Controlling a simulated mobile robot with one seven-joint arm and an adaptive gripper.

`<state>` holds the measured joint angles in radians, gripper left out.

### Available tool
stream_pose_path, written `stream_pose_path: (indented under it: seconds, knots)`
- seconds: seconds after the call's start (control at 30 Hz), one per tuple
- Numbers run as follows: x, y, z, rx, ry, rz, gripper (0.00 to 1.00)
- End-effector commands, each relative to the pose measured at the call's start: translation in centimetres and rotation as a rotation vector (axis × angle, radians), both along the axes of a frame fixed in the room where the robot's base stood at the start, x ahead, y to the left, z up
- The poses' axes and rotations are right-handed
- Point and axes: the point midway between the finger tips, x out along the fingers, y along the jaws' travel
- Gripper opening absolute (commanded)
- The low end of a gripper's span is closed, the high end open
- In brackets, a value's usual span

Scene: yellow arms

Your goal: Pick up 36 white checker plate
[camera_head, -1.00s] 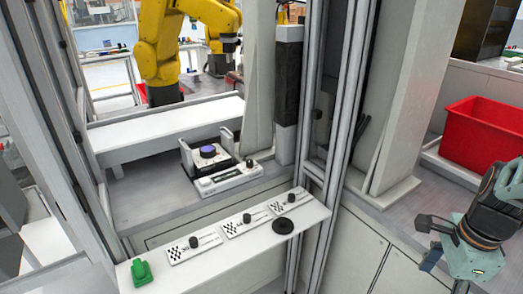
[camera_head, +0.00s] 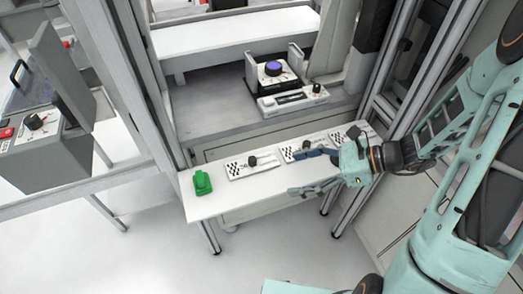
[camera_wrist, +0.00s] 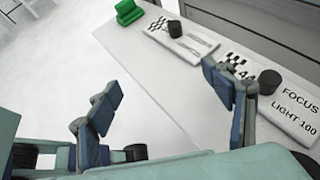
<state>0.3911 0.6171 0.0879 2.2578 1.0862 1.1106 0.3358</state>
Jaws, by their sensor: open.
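Three white checker plates, each with a black knob, lie in a row on a white shelf (camera_head: 205,208): a left one (camera_head: 241,171), a middle one (camera_head: 290,153) and a right one (camera_head: 337,137) partly behind my wrist. In the wrist view the left plate (camera_wrist: 183,43) shows whole but its number is unreadable. A nearer plate (camera_wrist: 270,107) there reads "44", "FOCUS" and "LIGHT 100", and my right finger covers part of it. My gripper (camera_head: 318,172) is open and empty above the shelf's front edge; its spread fingers (camera_wrist: 162,80) also show in the wrist view.
A green block (camera_head: 202,183) sits at the shelf's left end, also in the wrist view (camera_wrist: 128,12). A white device (camera_head: 293,101) stands on the grey surface behind. Metal posts rise on both sides. The floor in front is clear.

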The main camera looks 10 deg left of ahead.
Motion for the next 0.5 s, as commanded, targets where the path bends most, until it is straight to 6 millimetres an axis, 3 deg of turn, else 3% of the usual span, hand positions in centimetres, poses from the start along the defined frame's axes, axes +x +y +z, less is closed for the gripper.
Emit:
stream_pose_path:
  seconds: [0.2,0.5]
  knots:
    - [1.5,3.4,1.1,0.127,-0.029,-0.036,0.74]
    - [1.7,7.6,-0.5,0.131,-0.032,-0.037,0.74]
